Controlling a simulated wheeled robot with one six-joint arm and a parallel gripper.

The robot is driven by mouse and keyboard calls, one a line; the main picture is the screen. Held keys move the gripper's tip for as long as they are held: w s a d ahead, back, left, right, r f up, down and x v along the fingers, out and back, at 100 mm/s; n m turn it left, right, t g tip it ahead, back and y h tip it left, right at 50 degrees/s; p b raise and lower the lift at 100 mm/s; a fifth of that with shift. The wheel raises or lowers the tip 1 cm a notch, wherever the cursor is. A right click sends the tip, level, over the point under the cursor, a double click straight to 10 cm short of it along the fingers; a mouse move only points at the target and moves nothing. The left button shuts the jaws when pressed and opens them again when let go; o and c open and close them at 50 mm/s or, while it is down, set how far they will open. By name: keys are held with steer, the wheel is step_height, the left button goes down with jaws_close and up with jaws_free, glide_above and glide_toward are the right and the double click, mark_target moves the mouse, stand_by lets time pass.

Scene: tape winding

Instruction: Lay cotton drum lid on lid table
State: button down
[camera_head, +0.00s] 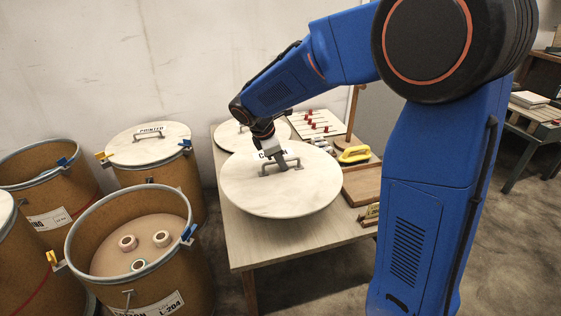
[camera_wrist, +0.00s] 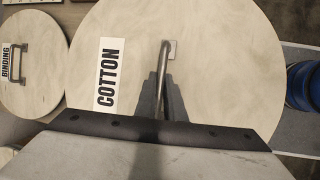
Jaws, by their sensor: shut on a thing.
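The cotton drum lid (camera_head: 262,201) is a round pale wooden disc with a metal bar handle. Its COTTON label (camera_wrist: 106,75) is readable in the wrist view. My gripper (camera_head: 280,166) is shut on the lid's handle (camera_wrist: 165,60). The lid is over the lid table (camera_head: 262,248), covering much of its top. I cannot tell whether it touches the table or hangs a little above it. Another lid (camera_head: 232,136) lies behind it on the table, and its BINDING label (camera_wrist: 7,62) shows in the wrist view.
The open cotton drum (camera_head: 155,285) stands left of the table with several tape rolls inside. A yellow-handled tool (camera_head: 355,154), a wooden tray (camera_head: 360,184) and a pegged board (camera_head: 318,124) are at the table's right side.

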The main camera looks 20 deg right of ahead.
steer(key=shift+f, duration=6.5)
steer(key=c, duration=1.8)
jaws_free()
steer(key=shift+o, duration=0.2)
steer(key=v, duration=1.7)
steer(key=shift+r, duration=0.25)
